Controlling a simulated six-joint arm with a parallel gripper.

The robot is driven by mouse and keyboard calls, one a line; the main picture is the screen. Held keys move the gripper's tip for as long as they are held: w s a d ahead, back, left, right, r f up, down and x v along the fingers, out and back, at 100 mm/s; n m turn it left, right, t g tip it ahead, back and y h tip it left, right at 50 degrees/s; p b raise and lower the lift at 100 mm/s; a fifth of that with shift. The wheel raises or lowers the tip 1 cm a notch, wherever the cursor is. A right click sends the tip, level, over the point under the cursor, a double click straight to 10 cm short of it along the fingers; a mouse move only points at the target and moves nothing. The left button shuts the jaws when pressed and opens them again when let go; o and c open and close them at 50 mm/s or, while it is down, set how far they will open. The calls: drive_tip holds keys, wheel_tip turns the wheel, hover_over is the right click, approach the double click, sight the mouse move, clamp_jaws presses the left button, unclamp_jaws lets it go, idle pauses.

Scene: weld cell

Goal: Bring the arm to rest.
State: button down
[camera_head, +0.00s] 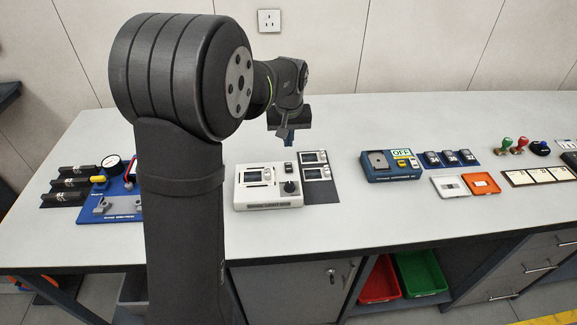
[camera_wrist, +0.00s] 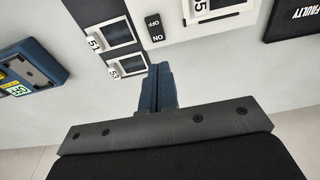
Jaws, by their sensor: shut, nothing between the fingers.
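My gripper (camera_head: 284,138) hangs in the air over the back part of the bench, above and behind the white device. It points down, and its blue fingers are together with nothing between them. In the wrist view the shut fingers (camera_wrist: 161,75) show in the middle, close in the picture to two small modules with screens. My arm rises in front of the bench and hides part of its left side.
The white device (camera_head: 254,202) with a black knob stands below my gripper. A dark mat with two modules (camera_head: 316,173) lies beside it. A blue unit (camera_head: 403,175) reading OFF is further right. A dark surface marked FAULTY (camera_wrist: 300,24) shows in the wrist view.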

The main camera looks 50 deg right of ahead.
sight(288, 163)
drive_tip(key=shift+f, duration=0.1)
wheel_tip(288, 163, down, 7)
drive_tip(key=shift+r, duration=0.15)
idle(0.5)
drive_tip(key=shift+r, duration=0.1)
